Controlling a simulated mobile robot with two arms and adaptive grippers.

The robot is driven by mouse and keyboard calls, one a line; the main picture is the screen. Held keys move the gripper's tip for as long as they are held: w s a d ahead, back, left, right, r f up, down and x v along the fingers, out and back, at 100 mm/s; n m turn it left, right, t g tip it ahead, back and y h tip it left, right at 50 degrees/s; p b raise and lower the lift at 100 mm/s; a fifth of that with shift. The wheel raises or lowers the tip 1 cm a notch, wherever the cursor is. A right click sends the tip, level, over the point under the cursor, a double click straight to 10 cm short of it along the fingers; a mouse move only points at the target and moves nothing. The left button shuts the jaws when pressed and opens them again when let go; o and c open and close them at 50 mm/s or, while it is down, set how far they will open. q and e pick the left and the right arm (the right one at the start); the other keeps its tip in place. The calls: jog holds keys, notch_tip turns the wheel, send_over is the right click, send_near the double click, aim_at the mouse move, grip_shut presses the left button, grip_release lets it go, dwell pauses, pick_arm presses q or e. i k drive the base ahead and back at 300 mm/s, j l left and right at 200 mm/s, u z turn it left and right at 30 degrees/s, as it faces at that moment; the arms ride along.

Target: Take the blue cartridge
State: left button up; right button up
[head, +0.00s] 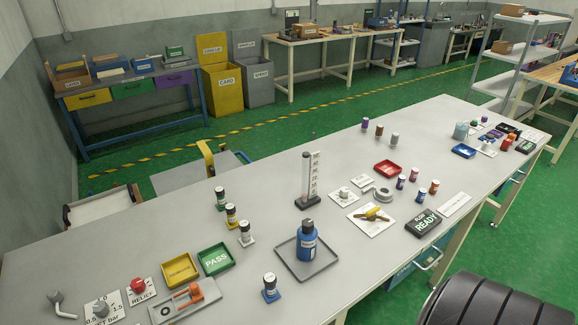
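Neither of my grippers is in view, and nothing touches the blue cartridge.
The blue bottle (307,242) stands in a grey tray (325,262) just right of the cartridge. Green PASS (215,259) and yellow (180,268) trays and an orange clamp fixture (196,293) lie to its left. A clear column (307,178) stands behind.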

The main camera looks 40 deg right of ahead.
aim_at(270, 295)
jog(key=z, duration=1.1)
